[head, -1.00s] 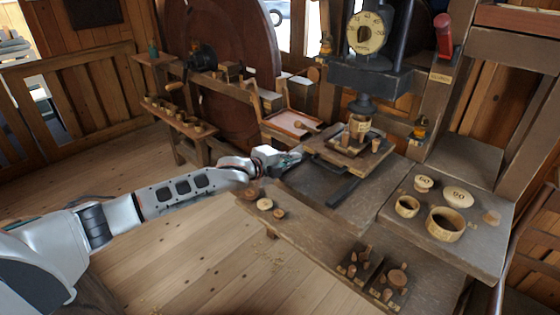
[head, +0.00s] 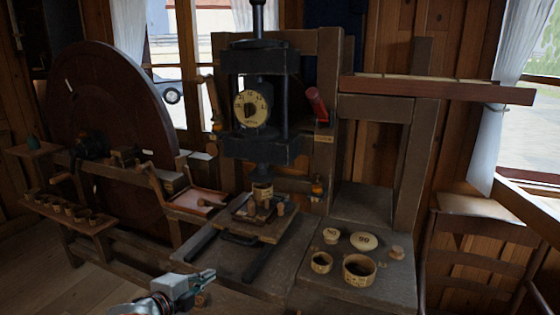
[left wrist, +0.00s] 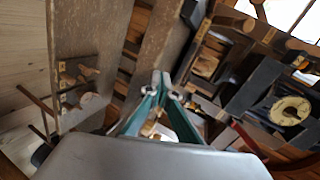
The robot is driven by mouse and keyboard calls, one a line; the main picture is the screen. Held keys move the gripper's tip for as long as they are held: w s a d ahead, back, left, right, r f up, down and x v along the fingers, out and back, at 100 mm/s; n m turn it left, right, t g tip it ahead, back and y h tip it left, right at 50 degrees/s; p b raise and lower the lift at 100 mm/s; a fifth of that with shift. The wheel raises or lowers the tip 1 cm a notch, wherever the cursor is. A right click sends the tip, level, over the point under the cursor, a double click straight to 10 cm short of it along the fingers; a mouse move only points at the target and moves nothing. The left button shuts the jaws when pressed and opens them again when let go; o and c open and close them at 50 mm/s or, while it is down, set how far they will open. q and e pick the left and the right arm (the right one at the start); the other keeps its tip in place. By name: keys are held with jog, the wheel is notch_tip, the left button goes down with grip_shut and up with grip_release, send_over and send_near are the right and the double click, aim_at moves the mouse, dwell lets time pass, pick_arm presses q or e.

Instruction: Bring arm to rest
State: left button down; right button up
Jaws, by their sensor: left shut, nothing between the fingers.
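My left gripper (head: 207,275) shows at the bottom of the head view, in front of the bench's near edge. Its fingers are shut with nothing between them. In the left wrist view the two fingertips (left wrist: 160,82) meet, with teal inner sides. The rest of my left arm is mostly below the head view's lower edge. My right gripper is in neither view.
A press with a round dial (head: 253,108) stands on the bench, with a small wooden cup (head: 262,190) beneath it. Round wooden boxes (head: 359,268) stand on the right board. A large dark wheel (head: 110,150) is at left. A chair (head: 470,255) stands at right.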

pick_arm(q)
jog(key=s+f+n+g+y, duration=0.1)
jog(key=s+f+n+y, duration=0.3)
jog(key=s, duration=0.8)
jog(key=s+a+f+n+g+y, duration=0.2)
jog(key=s+a+f+n+y, duration=0.15)
jog(key=s+a, duration=0.55)
jog(key=s+a+f+n+g+y, duration=0.25)
jog(key=s+a+n, duration=0.3)
jog(key=s, duration=0.45)
jog(key=d+f+n+t+h, duration=0.3)
jog(key=d+f+h, duration=0.4)
jog(key=d+f, duration=0.7)
jog(key=shift+w+f, duration=0.35)
